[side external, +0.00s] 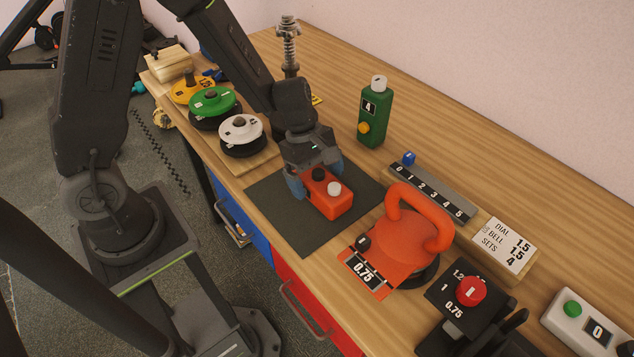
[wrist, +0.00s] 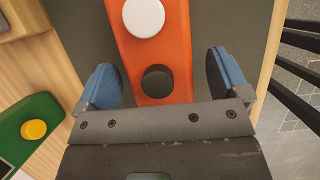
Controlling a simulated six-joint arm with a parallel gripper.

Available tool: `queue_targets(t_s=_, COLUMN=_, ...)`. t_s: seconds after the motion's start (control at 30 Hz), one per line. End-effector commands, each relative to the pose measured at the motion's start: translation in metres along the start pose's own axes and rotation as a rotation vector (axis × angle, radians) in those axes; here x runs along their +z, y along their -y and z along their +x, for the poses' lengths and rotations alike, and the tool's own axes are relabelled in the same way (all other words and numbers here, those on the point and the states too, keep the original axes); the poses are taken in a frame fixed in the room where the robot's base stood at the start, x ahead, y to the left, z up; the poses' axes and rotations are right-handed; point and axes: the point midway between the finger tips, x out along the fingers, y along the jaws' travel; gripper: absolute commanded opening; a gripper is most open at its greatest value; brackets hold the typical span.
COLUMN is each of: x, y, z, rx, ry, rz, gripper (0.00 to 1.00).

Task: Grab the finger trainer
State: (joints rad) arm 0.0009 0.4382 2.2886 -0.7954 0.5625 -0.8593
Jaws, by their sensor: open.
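An orange-red block (side external: 322,197) with one black and one white round button, which I take for the finger trainer, lies on a dark mat (side external: 270,215). It also shows in the wrist view (wrist: 172,45), running from the top edge down to my gripper. My gripper (side external: 316,178) points down over the block's black-button end. Its blue fingers stand open on either side of the block in the wrist view (wrist: 163,75), with a gap at each side. The white button lies beyond the fingers. My gripper's body hides the block's near end in the wrist view.
An orange kettlebell-like piece (side external: 400,238) stands to the right, and a green box (side external: 373,118) with a yellow button behind. A numbered slider bar (side external: 432,190) is at the back right. Weight plates (side external: 242,130) sit to the left. The mat around the block is clear.

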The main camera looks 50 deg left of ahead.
Motion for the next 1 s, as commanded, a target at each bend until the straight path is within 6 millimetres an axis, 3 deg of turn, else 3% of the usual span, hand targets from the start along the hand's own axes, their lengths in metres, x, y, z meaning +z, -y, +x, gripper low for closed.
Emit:
queue_targets(t_s=0.17, x=0.0001, y=0.0000, z=-0.0001, rx=0.000, ry=0.000, rz=0.000, gripper=0.94)
queue_targets(t_s=0.8, x=0.0001, y=-0.0001, z=-0.0006, rx=0.000, ry=0.001, rz=0.000, gripper=0.32)
queue_targets(t_s=1.0, x=0.0003, y=-0.0004, z=-0.0010, rx=0.001, ry=0.001, rz=0.000, gripper=0.31)
